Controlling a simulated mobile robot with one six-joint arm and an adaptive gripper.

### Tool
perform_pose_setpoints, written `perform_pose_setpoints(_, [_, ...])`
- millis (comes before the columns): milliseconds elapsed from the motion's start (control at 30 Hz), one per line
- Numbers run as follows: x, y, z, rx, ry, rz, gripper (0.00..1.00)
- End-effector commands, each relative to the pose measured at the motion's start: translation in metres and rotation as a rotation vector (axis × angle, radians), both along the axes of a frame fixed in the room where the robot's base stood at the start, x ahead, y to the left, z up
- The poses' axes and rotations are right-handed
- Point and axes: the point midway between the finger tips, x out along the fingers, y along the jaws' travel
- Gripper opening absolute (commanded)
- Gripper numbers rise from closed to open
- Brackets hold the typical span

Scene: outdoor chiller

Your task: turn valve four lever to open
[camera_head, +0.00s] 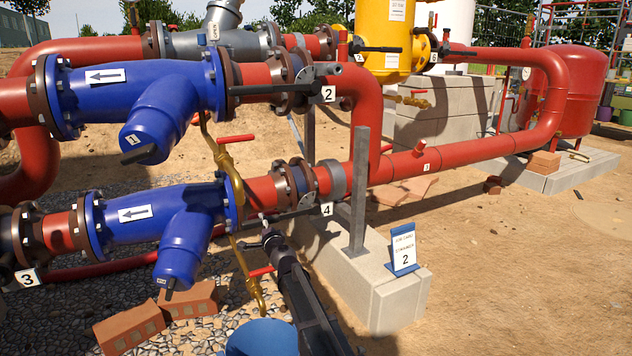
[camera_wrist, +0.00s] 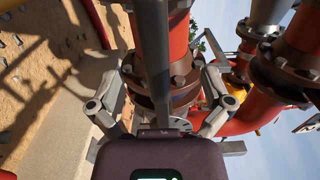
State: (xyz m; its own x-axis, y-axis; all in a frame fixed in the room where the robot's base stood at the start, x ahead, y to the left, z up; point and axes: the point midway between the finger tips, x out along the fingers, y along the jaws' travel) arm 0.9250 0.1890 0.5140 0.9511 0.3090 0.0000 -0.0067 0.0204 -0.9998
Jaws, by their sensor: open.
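Valve four sits on the lower red pipe, beside the white label 4 (camera_head: 326,209) in the head view. Its dark lever (camera_head: 290,214) appears to run roughly along the pipe. My gripper (camera_head: 266,229) is at the lever's left end, in front of the pipe. In the wrist view the grey lever (camera_wrist: 153,45) runs from the top edge down between the two fingers of my gripper (camera_wrist: 168,85). The fingers are spread apart on either side of it. The lever's lower end is close to the palm; I cannot tell if they touch.
The blue strainer (camera_head: 150,218) is left of the lever. A brass pipe (camera_head: 236,180) passes close by my gripper. Valve two's lever (camera_head: 265,89) is above. A grey post (camera_head: 359,190) on a concrete block (camera_head: 385,300) stands to the right. Bricks (camera_head: 130,328) lie below.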

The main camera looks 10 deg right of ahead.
Motion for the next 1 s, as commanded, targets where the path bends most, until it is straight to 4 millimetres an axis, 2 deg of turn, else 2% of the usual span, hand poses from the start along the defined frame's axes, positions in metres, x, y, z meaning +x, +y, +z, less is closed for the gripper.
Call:
perform_pose_setpoints(433, [-0.037, -0.012, 0.0, 0.0, 0.0, 0.0, 1.0])
perform_pose_setpoints(1000, [-0.042, -0.014, 0.0, 0.0, 0.0, 0.0, 1.0])
